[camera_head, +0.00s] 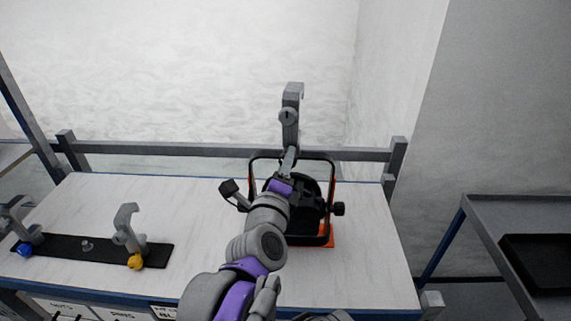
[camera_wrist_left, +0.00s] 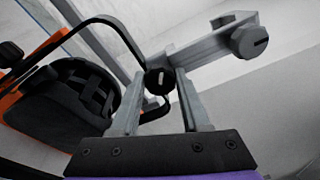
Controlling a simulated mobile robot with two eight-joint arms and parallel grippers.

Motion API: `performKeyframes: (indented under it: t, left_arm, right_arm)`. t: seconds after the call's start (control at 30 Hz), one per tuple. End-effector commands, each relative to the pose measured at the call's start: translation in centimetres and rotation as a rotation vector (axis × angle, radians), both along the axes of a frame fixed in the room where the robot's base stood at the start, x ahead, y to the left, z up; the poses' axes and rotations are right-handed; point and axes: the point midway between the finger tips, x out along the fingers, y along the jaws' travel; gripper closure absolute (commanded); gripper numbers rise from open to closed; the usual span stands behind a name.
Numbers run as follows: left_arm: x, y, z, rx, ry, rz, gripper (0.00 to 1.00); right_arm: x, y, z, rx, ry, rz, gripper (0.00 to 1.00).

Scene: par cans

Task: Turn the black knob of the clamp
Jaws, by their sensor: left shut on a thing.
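The grey clamp (camera_head: 291,108) stands upright above the black par can (camera_head: 306,207), its hook at the top. In the left wrist view the clamp (camera_wrist_left: 205,45) reaches up to the right, with a round grey bolt near its far end. The black knob (camera_wrist_left: 158,82) sits at the clamp's lower end, beside the can's bracket. My left gripper (camera_head: 288,163) reaches over the can to the clamp's base. In the wrist view its two fingers (camera_wrist_left: 160,76) are on either side of the black knob, shut on it. The gripper hides the knob in the head view. My right gripper is not visible.
The can sits on an orange base (camera_head: 329,238) on the white workbench (camera_head: 200,205). A black bar (camera_head: 70,250) with grey clamps and blue and yellow knobs lies at the left. A rail runs behind. A grey cart (camera_head: 520,210) with a black tray stands right.

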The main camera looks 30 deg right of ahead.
Motion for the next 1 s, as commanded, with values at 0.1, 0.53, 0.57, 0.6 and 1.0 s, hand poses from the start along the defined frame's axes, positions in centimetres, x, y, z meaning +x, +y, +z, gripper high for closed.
performKeyframes:
  t: [0.1, 0.53, 0.57, 0.6, 1.0]
  left_arm:
    - [-0.02, -0.01, -0.04, 0.069, -0.058, 0.0, 1.0]
    - [-0.03, -0.01, 0.04, 0.222, -0.185, 0.0, 1.0]
    - [-0.03, -0.01, 0.04, 0.226, -0.189, 0.0, 1.0]
    - [-0.03, -0.02, 0.05, 0.231, -0.193, 0.0, 1.0]
    - [-0.02, -0.01, 0.09, 0.242, -0.202, 0.0, 1.0]
  right_arm:
    - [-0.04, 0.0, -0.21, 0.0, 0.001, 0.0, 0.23]
    - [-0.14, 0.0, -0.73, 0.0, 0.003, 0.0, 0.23]
    - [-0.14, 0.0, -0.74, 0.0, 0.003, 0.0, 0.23]
    - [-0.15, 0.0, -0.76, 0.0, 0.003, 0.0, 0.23]
    - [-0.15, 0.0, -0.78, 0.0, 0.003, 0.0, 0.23]
